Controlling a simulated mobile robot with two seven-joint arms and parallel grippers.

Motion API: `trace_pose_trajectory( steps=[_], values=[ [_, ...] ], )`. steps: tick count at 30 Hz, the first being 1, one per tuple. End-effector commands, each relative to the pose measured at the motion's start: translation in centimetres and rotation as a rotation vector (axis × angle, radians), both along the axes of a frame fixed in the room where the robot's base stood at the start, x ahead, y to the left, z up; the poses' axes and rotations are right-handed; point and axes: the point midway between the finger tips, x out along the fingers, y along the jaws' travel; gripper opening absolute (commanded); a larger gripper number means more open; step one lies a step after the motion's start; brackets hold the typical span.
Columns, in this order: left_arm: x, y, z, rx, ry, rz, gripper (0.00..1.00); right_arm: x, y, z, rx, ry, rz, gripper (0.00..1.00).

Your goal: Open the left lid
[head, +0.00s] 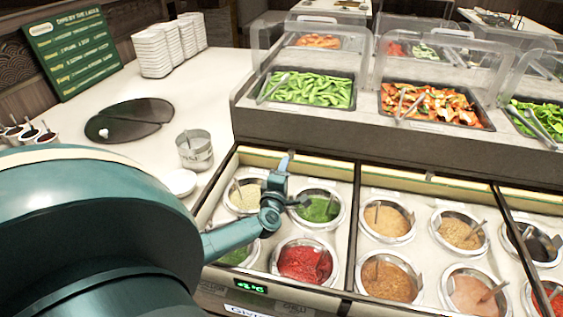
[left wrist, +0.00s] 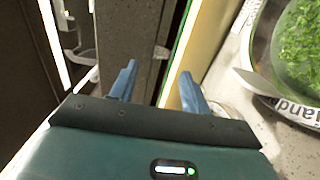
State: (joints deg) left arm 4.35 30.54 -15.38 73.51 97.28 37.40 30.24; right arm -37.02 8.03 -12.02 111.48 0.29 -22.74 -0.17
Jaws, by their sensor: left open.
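The left section of the sauce counter (head: 268,238) has a dark frame with a cream strip (head: 322,170) along its back. I see its round sauce wells directly, including green sauce (head: 319,208) and red sauce (head: 304,264); no lid panel is clearly seen over them. My left gripper (head: 284,163) is over the back edge of this section. In the left wrist view its two blue fingers (left wrist: 157,72) are apart, with a dark grey panel and the cream strip beyond them. Whether they touch anything is unclear. My right gripper is in neither view.
Raised food trays under clear guards (head: 310,88) stand behind the wells. The middle section (head: 424,236) holds brown sauces. To the left are a metal cup (head: 194,149), dark round plates (head: 130,120), stacked white dishes (head: 153,52) and a green sign (head: 70,50).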

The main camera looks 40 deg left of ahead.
Motion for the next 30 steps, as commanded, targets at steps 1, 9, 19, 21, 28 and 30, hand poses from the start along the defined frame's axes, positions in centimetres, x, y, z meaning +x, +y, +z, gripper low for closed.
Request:
trace_pose_trajectory(
  steps=[1,9,19,21,28,30],
  values=[
    [-0.9,-0.6,-0.3,-0.004,0.0,-0.002,0.47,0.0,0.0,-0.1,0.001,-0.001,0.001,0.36],
    [-3.5,-2.0,0.0,0.0,-0.002,0.001,0.47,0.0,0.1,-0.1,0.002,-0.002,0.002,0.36],
    [-3.7,-2.1,0.0,0.0,-0.002,0.001,0.47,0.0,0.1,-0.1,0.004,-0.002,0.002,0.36],
    [-3.7,-2.1,0.0,0.0,-0.002,0.001,0.47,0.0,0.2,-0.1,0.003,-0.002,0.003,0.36],
    [-3.7,-2.1,0.0,0.001,-0.003,0.0,0.47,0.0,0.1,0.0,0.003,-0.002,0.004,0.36],
    [-3.5,-2.2,0.2,0.004,-0.008,-0.002,0.47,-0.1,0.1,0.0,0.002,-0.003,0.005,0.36]
  ],
)
